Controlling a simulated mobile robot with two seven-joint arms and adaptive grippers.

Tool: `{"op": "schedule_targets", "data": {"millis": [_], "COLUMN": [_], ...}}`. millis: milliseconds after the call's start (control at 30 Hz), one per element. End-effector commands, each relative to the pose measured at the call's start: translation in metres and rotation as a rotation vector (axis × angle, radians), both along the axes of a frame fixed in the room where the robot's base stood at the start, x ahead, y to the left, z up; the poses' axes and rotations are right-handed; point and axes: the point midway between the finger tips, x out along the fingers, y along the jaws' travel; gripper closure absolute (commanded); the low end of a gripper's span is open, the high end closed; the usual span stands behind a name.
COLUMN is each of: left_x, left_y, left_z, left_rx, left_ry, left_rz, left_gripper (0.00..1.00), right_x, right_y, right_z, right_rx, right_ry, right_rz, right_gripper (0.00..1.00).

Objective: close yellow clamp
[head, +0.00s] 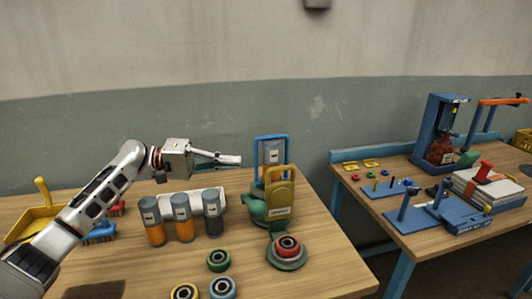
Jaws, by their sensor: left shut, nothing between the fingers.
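The yellow clamp (281,188) looks like a rounded yellow frame with a pale label near its bottom. It stands upright in front of a blue frame (259,152) on a green base (256,211), towards the right of the near table. I cannot tell whether the clamp is latched. My left gripper (238,161) is shut and empty. In the picture it is to the left of the blue frame and higher than the yellow clamp, apart from the clamp. My right gripper is not in view.
Several grey and orange canisters (181,220) stand below my left arm. Coloured rings (219,260) lie at the table's front, and a red-topped green spool (287,251) is below the clamp. A yellow dustpan (38,215) is at left. A second table with blue fixtures (440,128) stands right, across a gap.

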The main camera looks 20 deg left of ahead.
Motion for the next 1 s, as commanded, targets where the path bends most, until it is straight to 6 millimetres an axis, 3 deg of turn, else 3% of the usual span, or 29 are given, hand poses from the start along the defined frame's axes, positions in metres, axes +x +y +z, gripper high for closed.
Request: {"op": "schedule_targets", "data": {"millis": [267,700,1000], "left_x": [0.004,0.029,0.035], "left_y": [-0.011,-0.078,-0.094], "left_z": [0.000,-0.003,-0.006], "left_rx": [-0.001,-0.002,0.000], "left_ry": [0.000,-0.001,0.000], "left_rz": [-0.001,-0.001,0.001], "left_gripper": [1.00,1.00,1.00], "right_x": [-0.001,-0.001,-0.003], "right_y": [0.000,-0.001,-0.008], "right_z": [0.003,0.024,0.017], "right_rx": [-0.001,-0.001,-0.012], "right_ry": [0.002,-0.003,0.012], "right_rz": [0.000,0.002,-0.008], "right_gripper": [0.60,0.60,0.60]}}
